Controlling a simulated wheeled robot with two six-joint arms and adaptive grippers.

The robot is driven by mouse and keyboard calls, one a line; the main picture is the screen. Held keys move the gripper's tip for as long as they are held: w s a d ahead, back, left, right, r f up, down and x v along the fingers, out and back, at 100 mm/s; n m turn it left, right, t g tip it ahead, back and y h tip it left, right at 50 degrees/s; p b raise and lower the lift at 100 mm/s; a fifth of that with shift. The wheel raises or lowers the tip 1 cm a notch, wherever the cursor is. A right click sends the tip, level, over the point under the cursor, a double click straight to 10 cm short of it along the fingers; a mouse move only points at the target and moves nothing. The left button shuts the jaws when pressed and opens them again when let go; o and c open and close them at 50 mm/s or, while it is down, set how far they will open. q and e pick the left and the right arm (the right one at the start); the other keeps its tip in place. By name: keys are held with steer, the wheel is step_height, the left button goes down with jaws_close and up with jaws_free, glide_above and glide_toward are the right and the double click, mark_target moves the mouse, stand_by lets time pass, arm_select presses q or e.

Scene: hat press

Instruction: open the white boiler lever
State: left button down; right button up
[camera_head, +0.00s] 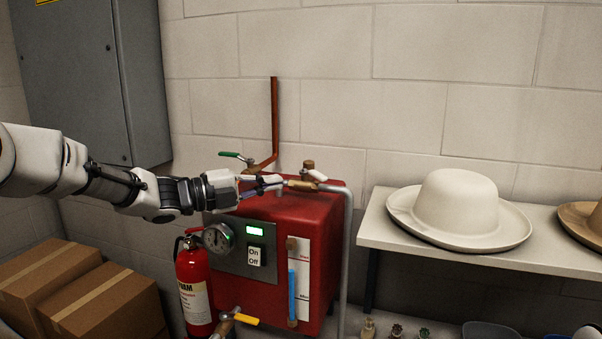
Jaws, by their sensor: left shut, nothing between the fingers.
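The red boiler (330,213) stands against the wall in the middle of the view. The white lever (317,175) sits on a brass valve on the grey pipe at the boiler's top right. My left gripper (277,183) reaches in from the left over the boiler's top. Its fingers are shut and empty, with the tips just left of the brass valve. I cannot tell whether they touch it. The right gripper is not in view.
A green lever (232,155) is behind my left arm, and a yellow lever (246,319) is low in front. A red fire extinguisher (193,284) and cardboard boxes (105,305) stand at left. A shelf (400,236) with a white hat (460,210) is at right.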

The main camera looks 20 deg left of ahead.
mark_target(314, 176)
arm_select(q)
steer(key=p+x, duration=0.2)
steer(key=x, duration=0.4)
steer(key=shift+w+d+r+p, duration=0.1)
steer(key=shift+d+p, duration=0.2)
steer(key=shift+d, duration=0.05)
steer(key=shift+w+d, duration=0.3)
steer(key=shift+a, duration=0.25)
steer(key=shift+d, duration=0.1)
